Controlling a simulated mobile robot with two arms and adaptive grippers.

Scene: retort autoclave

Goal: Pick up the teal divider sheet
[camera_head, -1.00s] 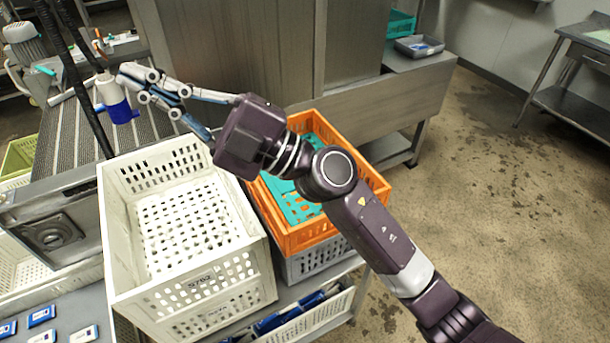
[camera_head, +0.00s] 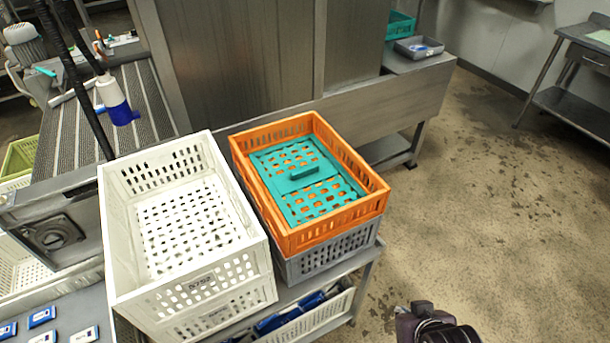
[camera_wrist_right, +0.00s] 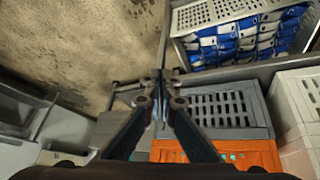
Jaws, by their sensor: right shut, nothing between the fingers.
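The teal divider sheet (camera_head: 303,177) lies inside the orange crate (camera_head: 318,236). It is a flat perforated sheet with a raised handle (camera_head: 304,171) in its middle. In the right wrist view only small bits of teal show through the slots of the orange crate (camera_wrist_right: 213,147). My right gripper (camera_wrist_right: 160,76) is shut and empty, apart from the sheet, with the crates below and beyond it. In the head view only part of my right arm shows at the bottom edge. My left gripper is in neither view.
A white crate (camera_head: 187,287) stands left of the orange crate. The orange crate sits on a grey crate (camera_head: 325,254). In the right wrist view a lower crate (camera_wrist_right: 244,16) holds several blue-and-white packs. The floor at right is clear.

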